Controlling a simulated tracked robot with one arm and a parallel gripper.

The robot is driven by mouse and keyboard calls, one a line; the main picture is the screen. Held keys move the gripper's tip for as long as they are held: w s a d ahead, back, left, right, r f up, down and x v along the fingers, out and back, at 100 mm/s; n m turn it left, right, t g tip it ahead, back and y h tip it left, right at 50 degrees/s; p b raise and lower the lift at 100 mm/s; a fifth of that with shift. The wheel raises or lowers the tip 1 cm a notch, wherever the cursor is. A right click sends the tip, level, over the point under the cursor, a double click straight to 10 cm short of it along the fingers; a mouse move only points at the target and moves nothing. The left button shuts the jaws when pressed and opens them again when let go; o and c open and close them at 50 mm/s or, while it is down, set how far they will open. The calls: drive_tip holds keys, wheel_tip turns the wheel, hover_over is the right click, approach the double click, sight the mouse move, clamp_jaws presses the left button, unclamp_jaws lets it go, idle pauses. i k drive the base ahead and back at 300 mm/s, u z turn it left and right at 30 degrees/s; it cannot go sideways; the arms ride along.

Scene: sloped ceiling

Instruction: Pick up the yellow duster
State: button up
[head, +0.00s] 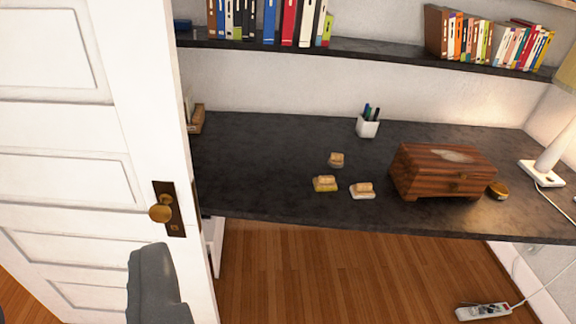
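The yellow duster (325,188) lies on the dark desktop (260,150) near its front edge, in the middle of the head view. It has a yellow base with a tan block on top. A similar duster with a white base (362,194) lies just right of it. A third, with a darker base (336,163), lies behind them. My gripper (157,270) shows as a grey shape at the bottom left, in front of the door and well apart from the dusters. Its finger opening cannot be made out.
A white door (85,130) with a brass knob stands open at left, beside the desk. A wooden box (440,172), a pen cup (367,127) and a lamp (543,174) stand on the desk. A bookshelf (385,53) runs above. A power strip (484,311) lies on the floor.

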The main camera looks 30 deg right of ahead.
sight(324, 182)
drive_tip(key=z, duration=0.05)
drive_tip(key=i, duration=1.3)
drive_tip(key=z, duration=1.1)
drive_tip(key=i, duration=0.8)
drive_tip(key=z, duration=0.55)
drive_tip(key=k, duration=0.85)
drive_tip(key=z, duration=0.25)
drive_tip(key=i, duration=0.85)
drive_tip(key=u, duration=0.15)
